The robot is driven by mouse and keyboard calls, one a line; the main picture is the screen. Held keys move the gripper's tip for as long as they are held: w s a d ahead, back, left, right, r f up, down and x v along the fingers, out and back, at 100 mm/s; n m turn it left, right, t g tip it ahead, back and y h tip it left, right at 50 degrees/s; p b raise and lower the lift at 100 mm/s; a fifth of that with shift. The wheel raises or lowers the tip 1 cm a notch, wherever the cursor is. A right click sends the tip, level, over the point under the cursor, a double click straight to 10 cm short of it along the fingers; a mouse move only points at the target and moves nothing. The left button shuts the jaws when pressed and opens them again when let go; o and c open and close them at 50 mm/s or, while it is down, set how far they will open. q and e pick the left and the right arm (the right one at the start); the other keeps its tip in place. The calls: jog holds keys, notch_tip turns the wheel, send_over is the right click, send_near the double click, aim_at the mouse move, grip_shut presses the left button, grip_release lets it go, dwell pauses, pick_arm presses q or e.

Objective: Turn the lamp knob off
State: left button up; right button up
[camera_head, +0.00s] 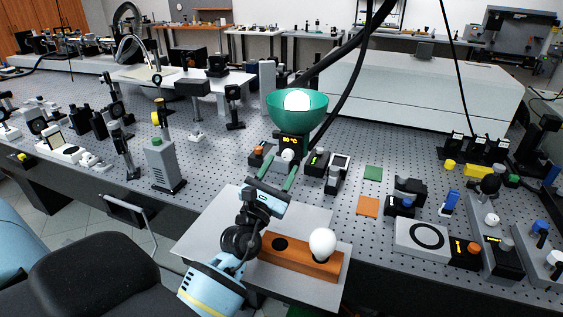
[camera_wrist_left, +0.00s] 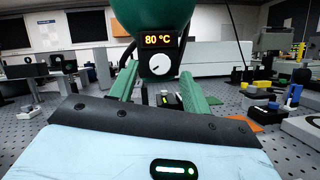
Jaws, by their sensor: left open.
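The lamp is a green bowl (camera_head: 297,112) with a white ball in it, on a black base. The base has a lit "80 °C" display (camera_wrist_left: 160,40) and a round white knob (camera_wrist_left: 155,63) below it. In the head view the knob (camera_head: 288,155) shows between the finger ends. My left gripper (camera_head: 279,169) has green fingers, open and empty. In the left wrist view the fingers (camera_wrist_left: 158,72) stand either side of the knob, with gaps; I cannot tell how far short of it they are. The knob's pointer direction is too small to read surely. My right gripper is not in view.
An orange block (camera_head: 300,259) with a white ball (camera_head: 322,242) lies on a grey plate below my arm. Small devices with displays (camera_head: 315,162) stand right of the lamp base.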

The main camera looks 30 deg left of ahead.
aim_at(288, 154)
pick_arm(q)
jog(key=shift+x, duration=1.15)
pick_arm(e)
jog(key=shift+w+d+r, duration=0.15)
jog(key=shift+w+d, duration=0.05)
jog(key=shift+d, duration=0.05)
